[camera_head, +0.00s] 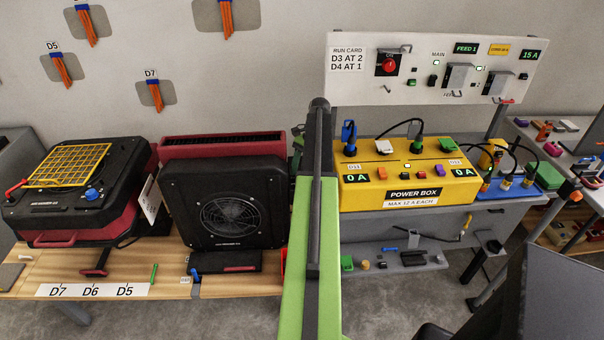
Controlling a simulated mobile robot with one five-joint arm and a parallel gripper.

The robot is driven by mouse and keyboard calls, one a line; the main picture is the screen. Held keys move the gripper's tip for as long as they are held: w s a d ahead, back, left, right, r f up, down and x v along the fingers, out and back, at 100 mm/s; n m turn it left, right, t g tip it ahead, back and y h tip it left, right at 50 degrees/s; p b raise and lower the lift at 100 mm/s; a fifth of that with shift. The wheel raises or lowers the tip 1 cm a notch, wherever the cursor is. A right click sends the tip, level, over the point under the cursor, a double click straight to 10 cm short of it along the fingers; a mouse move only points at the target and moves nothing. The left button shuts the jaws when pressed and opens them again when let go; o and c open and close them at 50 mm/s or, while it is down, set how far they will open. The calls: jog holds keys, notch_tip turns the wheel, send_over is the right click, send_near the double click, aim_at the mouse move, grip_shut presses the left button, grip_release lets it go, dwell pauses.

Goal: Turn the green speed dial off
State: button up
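I cannot make out a green speed dial for certain. A small green part (298,131) shows just left of my arm, mostly hidden behind it, and I cannot tell what it is. The left black and red dryer (45,205) lies flat with a yellow grille and a blue dial (93,194). A second black dryer (185,205) with a round fan grille stands upright beside it. My green and black arm rises through the middle of the view and hides what is behind it. My gripper's fingers cannot be made out.
The wooden bench (130,265) holds the dryers, a green stick (153,273) and a D7, D6, D5 label strip (92,290). The yellow power box (380,197) stands right of my arm, below a white switch panel (440,65). Grey floor shows in front.

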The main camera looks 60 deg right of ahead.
jog(key=p+v, duration=1.6)
jog(key=v, duration=0.1)
jog(key=shift+r, duration=0.25)
